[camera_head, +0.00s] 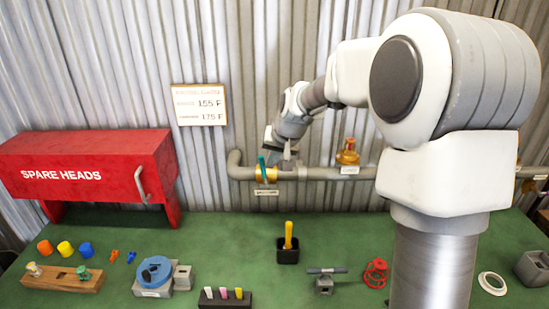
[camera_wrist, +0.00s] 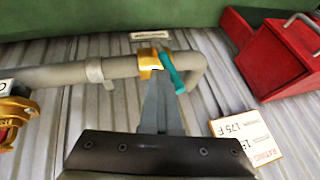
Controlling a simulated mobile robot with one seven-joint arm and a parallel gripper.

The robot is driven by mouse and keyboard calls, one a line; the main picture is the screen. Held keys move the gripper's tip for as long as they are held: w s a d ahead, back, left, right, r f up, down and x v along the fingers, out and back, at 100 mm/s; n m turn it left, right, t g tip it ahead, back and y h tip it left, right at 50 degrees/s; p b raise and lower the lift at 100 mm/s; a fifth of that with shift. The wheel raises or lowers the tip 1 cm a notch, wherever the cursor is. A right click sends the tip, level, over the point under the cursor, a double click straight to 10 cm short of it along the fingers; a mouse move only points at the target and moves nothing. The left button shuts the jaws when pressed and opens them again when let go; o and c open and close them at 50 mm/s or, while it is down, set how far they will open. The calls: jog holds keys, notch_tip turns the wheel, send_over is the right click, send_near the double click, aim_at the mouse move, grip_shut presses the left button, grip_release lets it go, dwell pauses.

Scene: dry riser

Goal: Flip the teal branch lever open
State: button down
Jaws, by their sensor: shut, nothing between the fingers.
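The teal branch lever (camera_head: 263,168) stands crosswise to the grey pipe, on a brass valve body (camera_head: 266,178) near the pipe's left elbow. In the wrist view the teal lever (camera_wrist: 172,72) slants across the pipe beside the brass body (camera_wrist: 149,62). My gripper (camera_head: 287,164) is at the pipe just right of the lever in the head view. In the wrist view my gripper (camera_wrist: 158,84) is shut and empty, its tips close beside the lever. I cannot tell whether they touch it.
The grey pipe (camera_head: 318,174) runs along the corrugated wall, with a brass fitting (camera_head: 347,152) further right. A red spare heads box (camera_head: 90,165) stands at left.

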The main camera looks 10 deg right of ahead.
jog(key=shift+w+a+r+n+h+p, duration=0.15)
jog(key=shift+a+h+p, duration=0.15)
jog(key=shift+a+h, duration=0.15)
jog(key=shift+a+r+n+h+p, duration=0.15)
jog(key=shift+a+h+p, duration=0.15)
jog(key=shift+a, duration=0.2)
jog(key=w+a+f+n+g+h+b, duration=0.1)
jog(key=a+f+n+h+b, duration=0.2)
jog(key=a+f+h+b, duration=0.2)
jog(key=a+f+h, duration=0.1)
jog(key=a+h, duration=0.2)
jog(key=h, duration=0.4)
jog(key=shift+w+a+f+g, duration=0.15)
jog(key=shift+w+f+g, duration=0.15)
jog(key=shift+w+f, duration=0.05)
jog(key=shift+a+f, duration=0.1)
jog(key=shift+f, duration=0.2)
jog(key=shift+r, duration=0.1)
jog(key=d+r+p+v, duration=0.1)
jog(key=r+v, duration=0.1)
jog(key=v, duration=1)
jog(key=shift+r, duration=0.3)
